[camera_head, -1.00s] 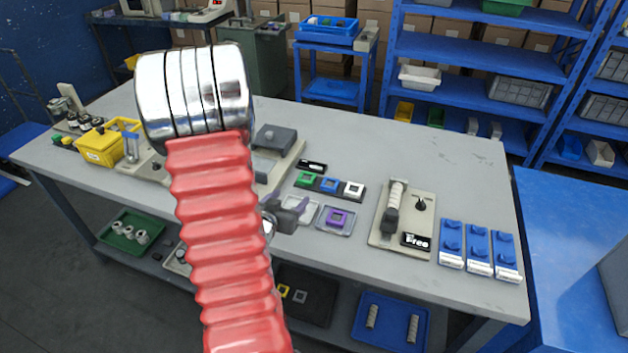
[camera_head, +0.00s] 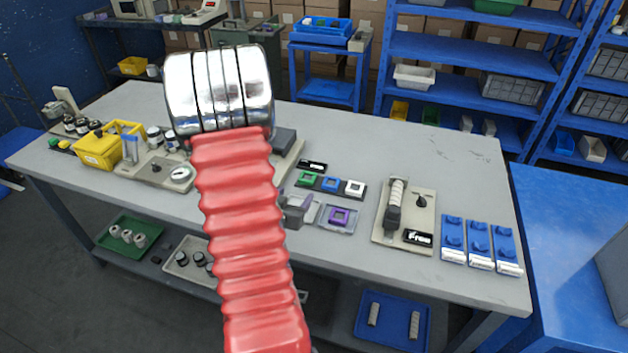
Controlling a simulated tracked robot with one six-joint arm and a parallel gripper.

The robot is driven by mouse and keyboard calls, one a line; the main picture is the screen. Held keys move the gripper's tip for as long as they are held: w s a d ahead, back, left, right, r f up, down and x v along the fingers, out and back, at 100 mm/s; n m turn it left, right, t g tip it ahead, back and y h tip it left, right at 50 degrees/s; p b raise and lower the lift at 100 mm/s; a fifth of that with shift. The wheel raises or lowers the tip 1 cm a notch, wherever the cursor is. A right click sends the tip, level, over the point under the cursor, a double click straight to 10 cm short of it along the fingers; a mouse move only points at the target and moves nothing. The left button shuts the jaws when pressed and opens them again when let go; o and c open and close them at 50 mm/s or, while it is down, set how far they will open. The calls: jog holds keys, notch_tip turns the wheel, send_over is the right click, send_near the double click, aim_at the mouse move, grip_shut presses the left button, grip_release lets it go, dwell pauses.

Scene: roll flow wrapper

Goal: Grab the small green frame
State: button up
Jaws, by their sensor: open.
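The small green frame (camera_head: 308,178) sits at the left end of a dark holder strip on the grey workbench. A blue frame (camera_head: 330,183) and a white frame (camera_head: 354,188) stand beside it in the same row. My gripper (camera_head: 298,208) is just below and a little left of the green frame in the picture, apart from it. It is open and seems empty; my red arm sleeve hides part of it.
A purple frame (camera_head: 340,216) lies in a clear tray right of my gripper. The back right of the workbench (camera_head: 420,150) is clear.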

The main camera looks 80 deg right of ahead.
send_near(305, 182)
jog(key=shift+x, duration=1.55)
jog(key=shift+s+f, duration=0.1)
jog(key=shift+s, duration=0.05)
jog(key=shift+d+f, duration=0.1)
jog(key=shift+d, duration=0.15)
jog(key=x, duration=0.4)
jog(key=shift+d, duration=0.4)
jog(key=shift+c, duration=0.2)
jog(key=c, duration=1.1)
